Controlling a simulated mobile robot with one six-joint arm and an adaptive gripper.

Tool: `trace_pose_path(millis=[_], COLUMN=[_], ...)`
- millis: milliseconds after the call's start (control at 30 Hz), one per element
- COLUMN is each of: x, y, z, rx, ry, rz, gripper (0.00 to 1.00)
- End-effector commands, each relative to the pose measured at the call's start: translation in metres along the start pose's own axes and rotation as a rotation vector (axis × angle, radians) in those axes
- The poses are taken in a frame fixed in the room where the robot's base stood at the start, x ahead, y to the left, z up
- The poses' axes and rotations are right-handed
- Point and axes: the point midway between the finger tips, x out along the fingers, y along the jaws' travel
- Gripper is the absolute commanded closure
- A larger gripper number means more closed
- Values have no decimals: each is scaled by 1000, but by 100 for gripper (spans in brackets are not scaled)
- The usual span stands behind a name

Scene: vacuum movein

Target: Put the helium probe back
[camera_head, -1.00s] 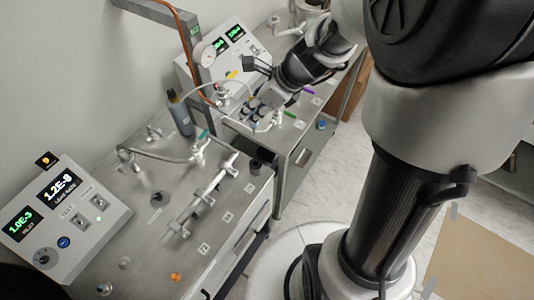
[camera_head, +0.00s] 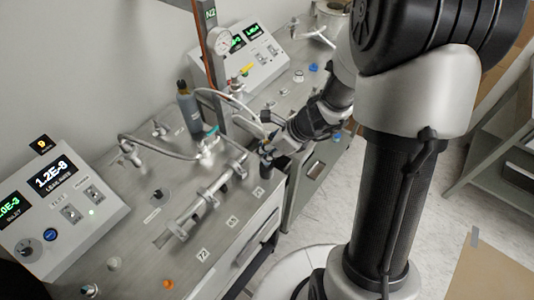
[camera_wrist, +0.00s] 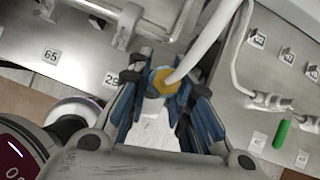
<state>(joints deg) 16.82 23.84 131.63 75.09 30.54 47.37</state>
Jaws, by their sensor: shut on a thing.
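My gripper (camera_head: 268,150) is over the right corner of the near bench in the head view. In the wrist view its blue-padded fingers (camera_wrist: 163,98) are shut on the helium probe (camera_wrist: 160,80), whose gold hex end shows between the fingertips. A thick white hose (camera_wrist: 197,48) runs from the probe, and it also shows curving to my gripper in the head view (camera_head: 226,97). The probe's lower part is hidden by the fingers. A dark cup-like holder (camera_head: 266,169) is at the bench corner just below my gripper; I cannot tell whether the probe touches it.
The near bench carries a leak-rate display box (camera_head: 62,200), a metal pipe assembly (camera_head: 205,200) and a dark bottle (camera_head: 188,108). An upright N2 post (camera_head: 213,65) with a gauge stands behind. A second bench with another display box (camera_head: 240,55) is at the back.

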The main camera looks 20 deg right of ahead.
Motion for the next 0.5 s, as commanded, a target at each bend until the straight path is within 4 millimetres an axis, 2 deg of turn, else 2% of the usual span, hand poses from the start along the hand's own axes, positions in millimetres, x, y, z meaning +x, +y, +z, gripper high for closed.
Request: trace_pose_path(millis=[500], x=[9], y=[0], z=[-6], rx=[-1], ry=[-1], rz=[-1], gripper=[100])
